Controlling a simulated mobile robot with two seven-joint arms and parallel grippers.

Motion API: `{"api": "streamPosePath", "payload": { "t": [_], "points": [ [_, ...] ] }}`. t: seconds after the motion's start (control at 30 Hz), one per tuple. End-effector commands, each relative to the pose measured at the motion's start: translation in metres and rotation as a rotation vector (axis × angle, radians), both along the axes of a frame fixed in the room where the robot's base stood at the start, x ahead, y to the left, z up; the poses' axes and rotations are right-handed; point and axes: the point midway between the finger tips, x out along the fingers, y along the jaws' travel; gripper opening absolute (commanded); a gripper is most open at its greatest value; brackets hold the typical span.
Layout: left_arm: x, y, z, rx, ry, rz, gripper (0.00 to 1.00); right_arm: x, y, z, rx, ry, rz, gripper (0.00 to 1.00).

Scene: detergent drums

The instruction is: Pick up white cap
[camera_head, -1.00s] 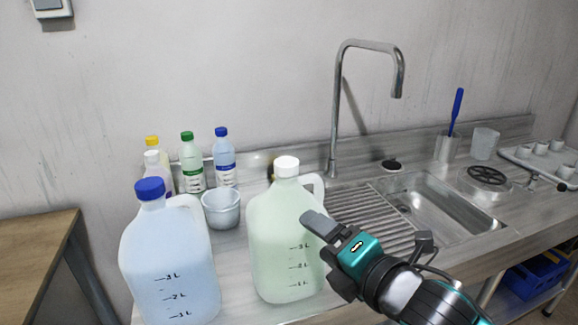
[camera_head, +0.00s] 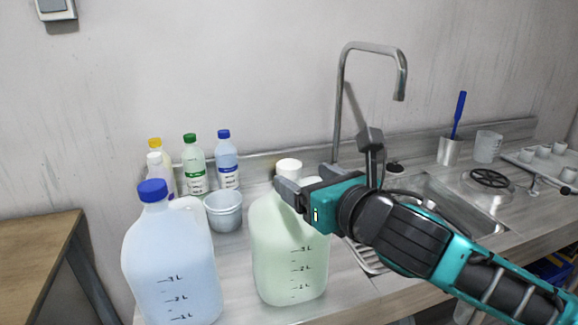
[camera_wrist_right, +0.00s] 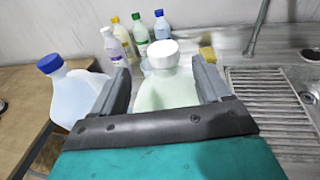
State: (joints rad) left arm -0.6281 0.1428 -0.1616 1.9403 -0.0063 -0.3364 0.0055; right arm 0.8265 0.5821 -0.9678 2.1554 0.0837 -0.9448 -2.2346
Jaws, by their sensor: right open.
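The white cap (camera_head: 288,167) sits on top of the large jug of pale green liquid (camera_head: 288,262) at the front of the counter. In the right wrist view the cap (camera_wrist_right: 162,53) shows ahead, between the two fingers in the picture. My right gripper (camera_head: 292,188) is open and empty, at the jug's neck, just in front of the cap. In the head view it covers the jug's neck and handle. The right wrist view also shows the open fingers (camera_wrist_right: 163,85). I cannot tell whether they touch the jug. My left gripper is not in view.
A blue-capped jug (camera_head: 172,265) stands to the left. The sink tap (camera_head: 338,105) rises behind my right arm. A wooden table (camera_head: 38,255) is at far left.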

Motion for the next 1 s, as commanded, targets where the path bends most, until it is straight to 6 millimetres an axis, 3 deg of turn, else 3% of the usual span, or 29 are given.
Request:
{"api": "streamPosePath", "payload": {
  "t": [0.17,0.5,0.83,1.0],
  "points": [
    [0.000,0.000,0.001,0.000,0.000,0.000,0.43,0.009,0.004,0.000,0.001,0.000,0.001,0.77],
    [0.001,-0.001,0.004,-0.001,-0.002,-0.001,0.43,0.047,0.021,-0.002,0.004,0.002,0.000,0.77],
    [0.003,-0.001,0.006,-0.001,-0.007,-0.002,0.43,0.053,0.024,-0.003,0.002,-0.001,0.001,0.77],
    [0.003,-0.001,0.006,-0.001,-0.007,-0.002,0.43,0.053,0.024,-0.003,0.002,0.000,0.001,0.63]
  ]
}}
